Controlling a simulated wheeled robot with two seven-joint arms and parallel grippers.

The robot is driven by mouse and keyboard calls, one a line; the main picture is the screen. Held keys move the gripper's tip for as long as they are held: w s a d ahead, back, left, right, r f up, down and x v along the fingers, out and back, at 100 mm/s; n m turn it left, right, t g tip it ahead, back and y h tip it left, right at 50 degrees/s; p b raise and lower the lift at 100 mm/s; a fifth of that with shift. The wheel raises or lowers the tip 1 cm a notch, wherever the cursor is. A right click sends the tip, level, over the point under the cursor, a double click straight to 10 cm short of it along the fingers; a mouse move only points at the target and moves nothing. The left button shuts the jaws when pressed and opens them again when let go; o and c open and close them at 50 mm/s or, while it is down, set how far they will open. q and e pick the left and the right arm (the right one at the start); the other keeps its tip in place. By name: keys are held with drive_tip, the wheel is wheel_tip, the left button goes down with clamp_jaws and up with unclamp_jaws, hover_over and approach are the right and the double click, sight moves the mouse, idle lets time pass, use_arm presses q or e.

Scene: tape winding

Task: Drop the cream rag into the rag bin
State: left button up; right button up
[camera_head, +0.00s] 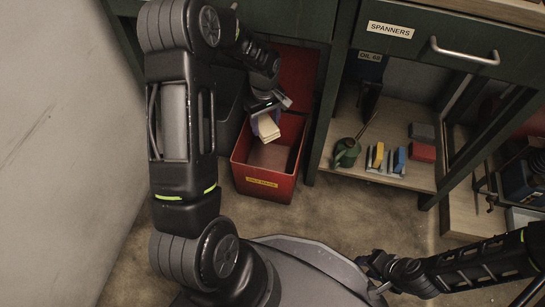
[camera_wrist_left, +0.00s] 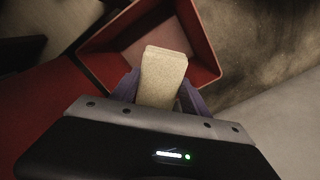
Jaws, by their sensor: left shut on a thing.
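The cream rag (camera_head: 268,129) is a small folded block. My left gripper (camera_head: 266,122) is shut on it and holds it over the open top of the red rag bin (camera_head: 265,185). In the left wrist view the rag (camera_wrist_left: 162,75) sits between the purple fingers of my left gripper (camera_wrist_left: 160,95), with the red bin (camera_wrist_left: 207,45) beyond and below it. The bin's floor looks bare where it shows; part is hidden by the rag and gripper. My right gripper (camera_head: 375,272) is low at the front right, apart from the bin; its jaws are too small to read.
A dark green bench with a drawer labelled SPANNERS (camera_head: 390,30) stands behind and right of the bin. Its lower shelf holds a green oil can (camera_head: 346,152), yellow and blue items (camera_head: 377,156) and a red box (camera_head: 423,152). A grey wall is at left. Floor in front is clear.

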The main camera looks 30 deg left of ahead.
use_arm(q)
drive_tip(key=shift+f, duration=0.1)
wheel_tip(320, 180, down, 6)
drive_tip(key=b, duration=0.4)
drive_tip(key=shift+b, duration=0.3)
drive_tip(key=o, duration=1.4)
drive_tip(key=shift+r, duration=0.2)
